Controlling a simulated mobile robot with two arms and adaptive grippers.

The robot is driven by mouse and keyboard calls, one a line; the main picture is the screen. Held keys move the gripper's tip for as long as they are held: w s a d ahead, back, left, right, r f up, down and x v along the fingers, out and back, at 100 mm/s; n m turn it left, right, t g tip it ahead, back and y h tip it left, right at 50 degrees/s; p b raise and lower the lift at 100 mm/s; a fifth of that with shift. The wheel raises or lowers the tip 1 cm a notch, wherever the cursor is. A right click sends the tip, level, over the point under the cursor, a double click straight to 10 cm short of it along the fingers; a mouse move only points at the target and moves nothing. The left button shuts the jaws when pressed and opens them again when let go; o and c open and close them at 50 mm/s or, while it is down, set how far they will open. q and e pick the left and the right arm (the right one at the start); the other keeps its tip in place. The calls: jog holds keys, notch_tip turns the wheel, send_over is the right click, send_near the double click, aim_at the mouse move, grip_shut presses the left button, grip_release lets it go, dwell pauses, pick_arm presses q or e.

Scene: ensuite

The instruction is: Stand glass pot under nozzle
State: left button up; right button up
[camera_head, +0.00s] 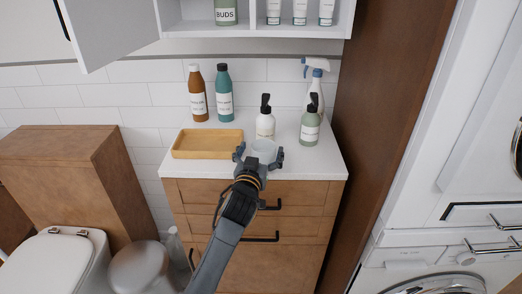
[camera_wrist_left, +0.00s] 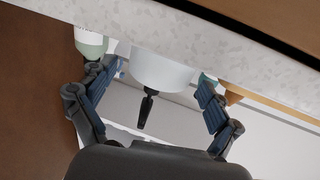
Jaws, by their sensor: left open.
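The glass pot (camera_head: 264,146), a pale, frosted cup, stands on the counter near its front edge. It also shows in the left wrist view (camera_wrist_left: 160,72), where the picture is upside down. My left gripper (camera_head: 260,155) is open, with one finger on each side of the pot; gaps show between the fingers and the pot in the wrist view. A white pump bottle (camera_head: 265,126) with a black nozzle (camera_head: 265,99) stands just behind the pot. The black nozzle also shows past the pot in the wrist view (camera_wrist_left: 146,108). My right gripper is not in view.
A grey-green pump bottle (camera_head: 309,129) and a spray bottle (camera_head: 317,88) stand to the right on the counter (camera_head: 325,164). A wooden tray (camera_head: 207,155) lies left, with brown (camera_head: 198,95) and teal (camera_head: 224,94) bottles behind. An open cabinet (camera_head: 245,32) hangs above.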

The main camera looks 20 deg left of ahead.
pick_arm(q)
jog(key=shift+r, duration=0.3)
jog(key=s+d, duration=0.1)
jog(key=s, duration=1.1)
jog(key=shift+f, duration=0.15)
jog(key=shift+f, duration=0.1)
